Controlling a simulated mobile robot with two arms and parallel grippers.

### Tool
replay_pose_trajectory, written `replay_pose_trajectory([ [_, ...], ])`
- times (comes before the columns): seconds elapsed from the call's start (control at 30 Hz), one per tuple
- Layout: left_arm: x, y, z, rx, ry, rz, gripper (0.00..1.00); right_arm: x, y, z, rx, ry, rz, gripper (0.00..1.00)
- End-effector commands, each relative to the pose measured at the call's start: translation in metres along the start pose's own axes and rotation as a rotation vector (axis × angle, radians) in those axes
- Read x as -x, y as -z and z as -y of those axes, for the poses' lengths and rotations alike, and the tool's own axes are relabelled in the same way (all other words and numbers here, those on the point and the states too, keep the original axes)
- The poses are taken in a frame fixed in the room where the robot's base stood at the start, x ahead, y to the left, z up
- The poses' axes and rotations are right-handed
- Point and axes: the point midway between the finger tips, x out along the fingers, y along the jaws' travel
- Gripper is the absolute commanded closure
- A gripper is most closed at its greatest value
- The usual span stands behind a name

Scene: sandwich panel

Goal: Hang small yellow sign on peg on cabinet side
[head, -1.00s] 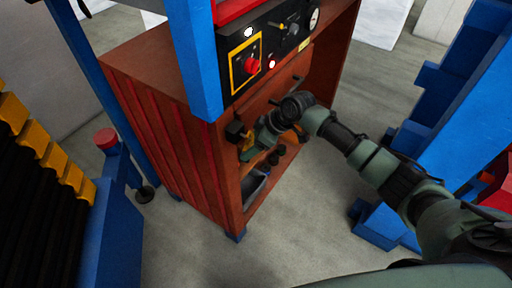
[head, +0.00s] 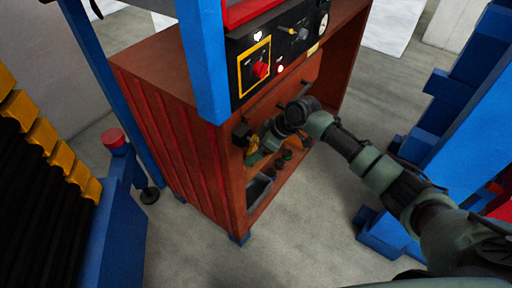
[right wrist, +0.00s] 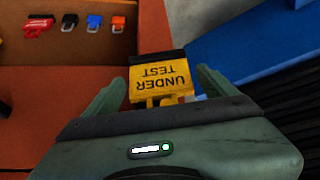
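The small yellow sign (right wrist: 160,80) reads "UNDER TEST" upside down in the right wrist view. Its far edge meets a black block (right wrist: 157,57); whether it hangs on a peg there I cannot tell. My right gripper (right wrist: 160,76) has its two green fingers spread, one on each side of the sign, with gaps showing. In the head view the sign (head: 254,146) is a small yellow patch beside the black block (head: 241,134) at the front edge of the red-brown cabinet (head: 180,140). My right gripper (head: 262,137) is partly hidden there. My left gripper is out of view.
A control panel with a red knob (head: 261,69) sits above the open cabinet front. A grey bin (head: 259,190) stands low inside. Blue frames stand left and right; the floor in front is clear.

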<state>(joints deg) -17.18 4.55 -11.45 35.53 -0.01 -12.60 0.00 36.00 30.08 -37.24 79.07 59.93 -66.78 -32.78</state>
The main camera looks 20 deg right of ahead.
Motion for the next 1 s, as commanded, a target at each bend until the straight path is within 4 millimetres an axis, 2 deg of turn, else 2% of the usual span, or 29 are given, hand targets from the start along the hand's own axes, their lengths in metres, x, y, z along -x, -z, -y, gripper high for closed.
replay_pose_trajectory([
  [0.37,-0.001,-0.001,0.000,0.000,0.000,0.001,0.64,0.002,-0.001,0.000,0.000,-0.001,0.001,0.04],
  [0.47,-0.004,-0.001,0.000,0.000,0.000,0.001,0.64,0.011,-0.001,-0.001,0.000,-0.002,-0.002,0.04],
  [0.8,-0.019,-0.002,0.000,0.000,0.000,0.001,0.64,0.065,-0.001,-0.001,0.001,-0.002,-0.001,0.04],
  [1.0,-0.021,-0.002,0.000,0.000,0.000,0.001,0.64,0.078,0.000,0.000,0.000,0.000,0.000,0.04],
])
